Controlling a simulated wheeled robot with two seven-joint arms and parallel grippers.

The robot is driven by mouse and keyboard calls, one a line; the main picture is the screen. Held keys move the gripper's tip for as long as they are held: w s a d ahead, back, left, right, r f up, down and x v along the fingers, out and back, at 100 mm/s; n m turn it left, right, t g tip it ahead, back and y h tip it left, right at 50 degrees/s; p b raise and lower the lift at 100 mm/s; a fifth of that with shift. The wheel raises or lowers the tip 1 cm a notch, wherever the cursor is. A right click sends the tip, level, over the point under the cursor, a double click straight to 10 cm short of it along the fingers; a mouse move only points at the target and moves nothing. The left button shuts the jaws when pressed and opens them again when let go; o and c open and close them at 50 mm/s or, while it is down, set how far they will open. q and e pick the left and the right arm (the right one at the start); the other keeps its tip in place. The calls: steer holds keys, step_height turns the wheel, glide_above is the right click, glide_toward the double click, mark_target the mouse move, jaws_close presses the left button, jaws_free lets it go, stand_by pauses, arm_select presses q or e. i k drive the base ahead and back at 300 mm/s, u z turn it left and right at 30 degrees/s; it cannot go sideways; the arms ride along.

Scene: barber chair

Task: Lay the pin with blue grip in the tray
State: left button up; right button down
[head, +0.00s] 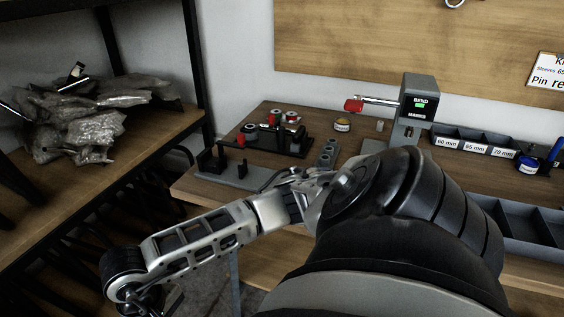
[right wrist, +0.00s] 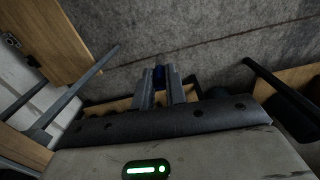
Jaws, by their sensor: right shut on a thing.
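In the right wrist view, my right gripper (right wrist: 158,84) is shut on a small dark blue piece (right wrist: 159,73), which looks like the blue grip of the pin. The rest of that pin is hidden or too dark to tell. In the head view, a large arm of mine crosses the middle and hides part of the bench; no fingertips show clearly there. A dark grey tray (head: 238,177) with dark uprights lies at the bench's left end. A compartmented dark tray (head: 510,222) is at the right. I cannot tell which is the task's tray.
A grey device (head: 416,105) with a green display and red-tipped rod stands at the back. Labelled bins (head: 474,140) line the right, with a blue-handled tool (head: 554,152) upright. Several red-marked parts (head: 290,118) sit on a dark rack. A shelf at left holds plastic bags (head: 85,125).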

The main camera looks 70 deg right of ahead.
mark_target(520, 234)
steer(key=k, duration=0.65)
steer(key=z, duration=0.65)
